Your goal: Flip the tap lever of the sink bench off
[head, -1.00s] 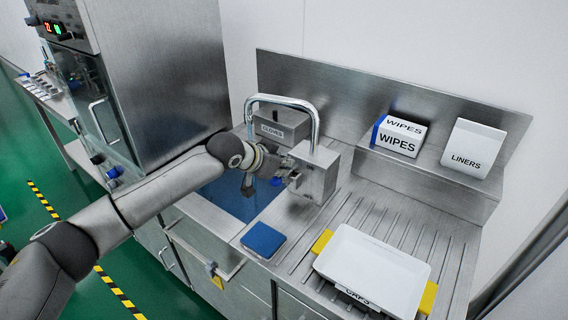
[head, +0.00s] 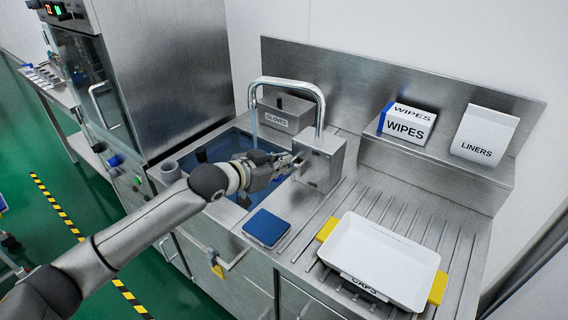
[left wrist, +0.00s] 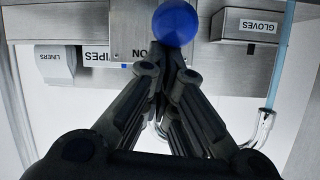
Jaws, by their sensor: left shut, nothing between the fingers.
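The tap is a steel box (head: 320,163) with a curved chrome spout (head: 290,83) on the sink bench. A thin pale-blue stream (head: 254,125) runs down from the spout; it also shows in the left wrist view (left wrist: 283,55). The lever's blue ball knob (left wrist: 175,23) shows in the left wrist view, in front of the tap box with the letters "ON" partly visible. My left gripper (head: 290,161) is shut and empty, its fingertips (left wrist: 173,58) close to the knob; I cannot tell whether they touch. In the head view the knob is not clearly visible. My right gripper is out of view.
A grey gloves box (head: 284,115) stands behind the basin (head: 205,150). A blue pad (head: 266,228) lies at the bench's front edge. A white caps tray (head: 380,262) stands on the drainboard. Wipes (head: 405,125) and liners (head: 484,135) boxes sit on the shelf.

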